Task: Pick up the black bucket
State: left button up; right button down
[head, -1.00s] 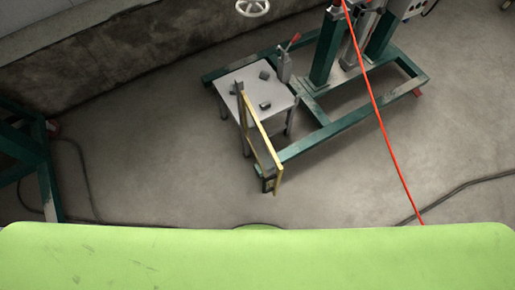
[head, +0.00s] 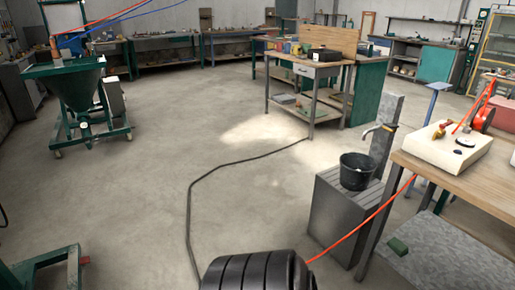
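The black bucket (head: 359,171) stands upright on a grey box-like stand (head: 343,221), right of centre in the head view. A tap (head: 378,132) on a grey post is above it and behind it. The bucket's open top faces up, and its inside looks dark with a few small light spots. Neither of my grippers is in view.
A wooden workbench (head: 456,175) with a cream-coloured device stands close to the right of the bucket. A red hose (head: 372,221) crosses in front of the stand. A dark cable (head: 189,205) lies on the floor. The floor left of the stand is largely clear.

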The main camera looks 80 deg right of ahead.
aim_at(356, 172)
jog(key=z, duration=3.5)
jog(key=i+j+z, duration=0.1)
jog(key=i, duration=0.4)
jog(key=i+j+z, duration=0.15)
jog(key=i+j, duration=0.2)
jog(key=i, duration=0.15)
jog(key=i+j+z, duration=0.1)
jog(key=i+j, duration=0.2)
jog(key=i, duration=0.15)
